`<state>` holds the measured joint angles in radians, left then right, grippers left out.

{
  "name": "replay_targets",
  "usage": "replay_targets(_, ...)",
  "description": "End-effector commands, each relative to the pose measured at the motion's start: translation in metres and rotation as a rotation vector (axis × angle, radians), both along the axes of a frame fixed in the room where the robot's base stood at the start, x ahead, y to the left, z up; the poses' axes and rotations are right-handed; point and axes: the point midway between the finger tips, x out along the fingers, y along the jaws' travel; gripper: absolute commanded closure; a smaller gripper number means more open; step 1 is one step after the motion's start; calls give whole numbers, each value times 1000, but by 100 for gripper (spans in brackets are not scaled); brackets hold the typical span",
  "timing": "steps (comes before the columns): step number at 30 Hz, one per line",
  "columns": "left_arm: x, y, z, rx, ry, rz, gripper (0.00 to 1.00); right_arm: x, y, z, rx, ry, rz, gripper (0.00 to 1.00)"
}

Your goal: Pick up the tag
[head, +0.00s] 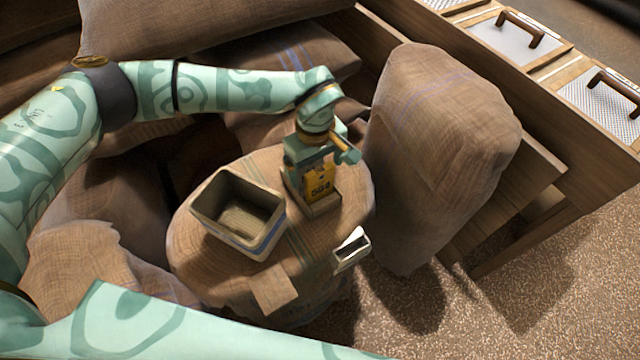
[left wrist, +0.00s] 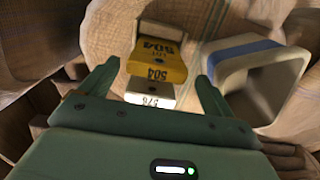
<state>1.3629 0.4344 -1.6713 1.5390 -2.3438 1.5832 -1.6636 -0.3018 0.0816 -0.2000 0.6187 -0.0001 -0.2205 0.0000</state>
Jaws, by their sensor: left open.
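A yellow tag (head: 320,186) marked with dark digits stands upright in a small wooden holder (head: 326,208) on top of a sack. In the left wrist view the yellow tag (left wrist: 157,62) reads 504, and a white tag (left wrist: 150,92) with digits shows beside it, closer to my gripper body. My left gripper (head: 318,160) is over the holder, pointing down. In the left wrist view its two fingers (left wrist: 157,72) are spread on either side of the tags, with gaps on both sides. Nothing is held. My right gripper is out of view.
An open beige bin (head: 243,252) with a blue stripe stands left of the holder on the same sack (head: 190,240). A small white open box (head: 350,248) is at the sack's right edge. A tall sack (head: 440,140) stands close on the right. Floor shows at lower right.

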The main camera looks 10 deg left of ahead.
Motion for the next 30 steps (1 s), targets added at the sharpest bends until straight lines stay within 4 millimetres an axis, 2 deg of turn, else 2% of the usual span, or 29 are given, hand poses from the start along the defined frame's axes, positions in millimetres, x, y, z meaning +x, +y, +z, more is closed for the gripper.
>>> replay_targets(10, 0, -6, -50, -1, 4, 1, 11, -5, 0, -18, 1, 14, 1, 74)
replay_targets(17, 1, -6, -51, -1, -1, 0, 11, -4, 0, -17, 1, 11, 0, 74)
replay_targets(18, 1, -6, -51, -1, 0, 0, 16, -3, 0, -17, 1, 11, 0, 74)
replay_targets(21, 1, -6, -51, -1, 0, 0, 44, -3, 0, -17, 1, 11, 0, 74)
replay_targets(23, 1, -6, -51, -1, 0, 0, 59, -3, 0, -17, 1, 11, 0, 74)
replay_targets(30, 1, -6, -51, -1, -1, 0, 59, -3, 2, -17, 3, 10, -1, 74)
